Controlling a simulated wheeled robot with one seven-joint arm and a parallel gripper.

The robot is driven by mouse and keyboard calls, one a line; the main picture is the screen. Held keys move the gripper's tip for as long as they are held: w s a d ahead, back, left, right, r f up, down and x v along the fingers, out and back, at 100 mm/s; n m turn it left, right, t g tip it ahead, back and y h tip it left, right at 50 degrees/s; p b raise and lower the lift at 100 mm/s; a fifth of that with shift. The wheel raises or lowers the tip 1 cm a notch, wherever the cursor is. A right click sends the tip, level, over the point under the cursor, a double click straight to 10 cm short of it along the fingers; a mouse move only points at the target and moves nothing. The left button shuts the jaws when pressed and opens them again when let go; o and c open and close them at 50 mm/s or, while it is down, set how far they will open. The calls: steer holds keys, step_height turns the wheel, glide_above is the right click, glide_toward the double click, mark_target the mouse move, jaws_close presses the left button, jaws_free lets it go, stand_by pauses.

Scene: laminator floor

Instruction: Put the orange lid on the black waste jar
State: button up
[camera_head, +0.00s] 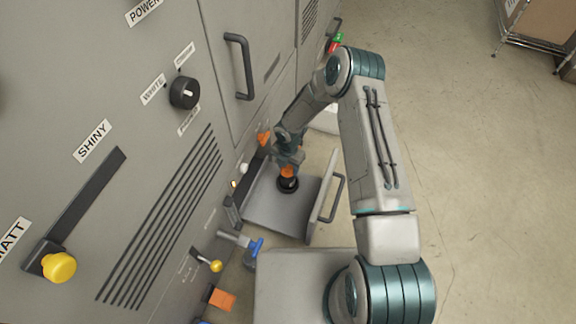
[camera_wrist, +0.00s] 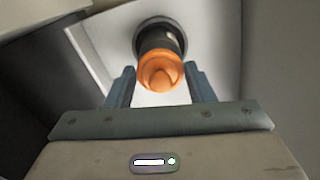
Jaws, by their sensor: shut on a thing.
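The orange lid (camera_wrist: 160,71) is between the two fingers of my gripper (camera_wrist: 161,84), which is shut on it. The black waste jar (camera_wrist: 160,37) shows just beyond the lid in the wrist view, with a wider dark ring around it. In the head view the jar (camera_head: 288,185) stands upright on a grey tray, with the lid (camera_head: 287,171) directly over it and my gripper (camera_head: 287,164) above. The lid looks lined up with the jar; I cannot tell whether it is fully seated.
The grey open drawer or tray (camera_head: 262,213) juts from the machine, its front panel (camera_head: 325,200) carrying a dark handle (camera_head: 337,196). A blue-ended lever (camera_head: 255,245), yellow knob (camera_head: 215,266) and orange block (camera_head: 222,299) are nearby.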

steer(key=o, duration=1.5)
steer(key=shift+r, duration=0.15)
steer(key=shift+r+p, duration=2.45)
steer(key=shift+r, duration=0.95)
jaws_close()
